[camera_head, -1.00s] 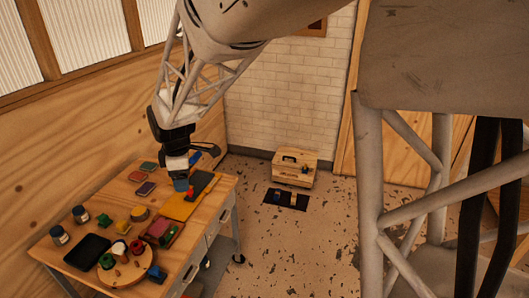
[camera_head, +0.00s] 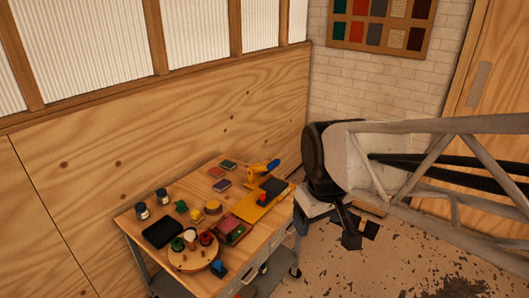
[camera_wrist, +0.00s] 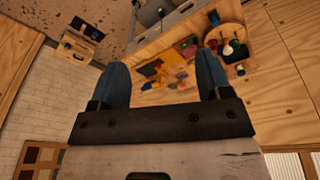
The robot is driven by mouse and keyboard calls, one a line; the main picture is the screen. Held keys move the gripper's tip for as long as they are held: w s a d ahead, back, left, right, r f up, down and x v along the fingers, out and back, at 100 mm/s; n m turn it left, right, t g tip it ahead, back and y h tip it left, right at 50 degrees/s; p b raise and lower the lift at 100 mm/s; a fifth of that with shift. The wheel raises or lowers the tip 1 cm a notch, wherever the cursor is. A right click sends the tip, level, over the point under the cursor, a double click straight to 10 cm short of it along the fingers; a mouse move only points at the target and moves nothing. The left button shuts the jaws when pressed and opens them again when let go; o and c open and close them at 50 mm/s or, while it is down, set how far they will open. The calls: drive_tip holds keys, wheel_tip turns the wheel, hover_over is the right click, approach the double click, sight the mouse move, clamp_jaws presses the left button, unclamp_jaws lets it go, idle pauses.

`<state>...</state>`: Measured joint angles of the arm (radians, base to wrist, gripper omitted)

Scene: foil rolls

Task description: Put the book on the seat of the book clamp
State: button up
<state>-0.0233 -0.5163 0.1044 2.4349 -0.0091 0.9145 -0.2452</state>
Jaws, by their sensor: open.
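A dark red, book-like block (camera_head: 229,231) lies near the table's front edge, with a green strip along its side. It is probably the book, but it is too small to be sure. Behind it is a yellow board (camera_head: 247,208) with a dark block and a red part on it, perhaps the book clamp; its seat cannot be made out. The yellow board also shows in the wrist view (camera_wrist: 150,68). My gripper (camera_wrist: 163,68) is open and empty, its two blue fingers wide apart, well away from the table things. In the head view my wrist is right of the table.
The wooden table (camera_head: 140,232) also holds several small coloured pads, jars (camera_head: 142,211), a black tray (camera_head: 162,233) and a round board (camera_head: 192,257) with coloured rolls. A toolbox (camera_wrist: 85,33) stands on the floor.

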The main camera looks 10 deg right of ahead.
drive_tip(key=s+d+m, duration=0.1)
drive_tip(key=s+m, duration=0.2)
drive_tip(key=s, duration=0.3)
drive_tip(key=shift+s+f, duration=0.3)
idle(0.9)
